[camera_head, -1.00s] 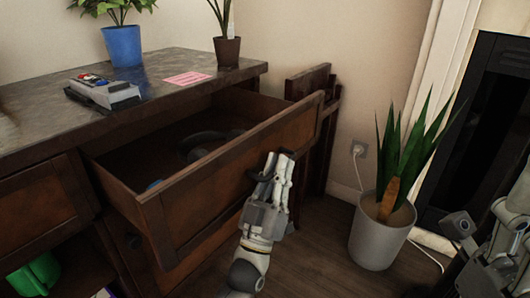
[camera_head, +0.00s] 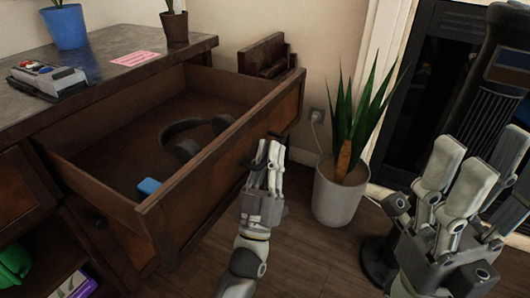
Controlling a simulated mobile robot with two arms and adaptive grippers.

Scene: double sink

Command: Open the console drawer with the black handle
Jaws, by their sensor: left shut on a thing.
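The console drawer (camera_head: 190,205) is pulled well out from the dark wooden console (camera_head: 115,80). Black headphones (camera_head: 195,135) and a small blue item (camera_head: 149,186) lie inside it. My left gripper (camera_head: 268,155) is at the drawer's front face, shut on the handle, which its fingers mostly hide.
A spiky plant in a grey pot (camera_head: 340,195) stands on the floor right of the drawer. A remote-like device (camera_head: 47,78), a pink note (camera_head: 134,58), a blue pot (camera_head: 66,27) and a brown pot (camera_head: 174,27) are on the console top.

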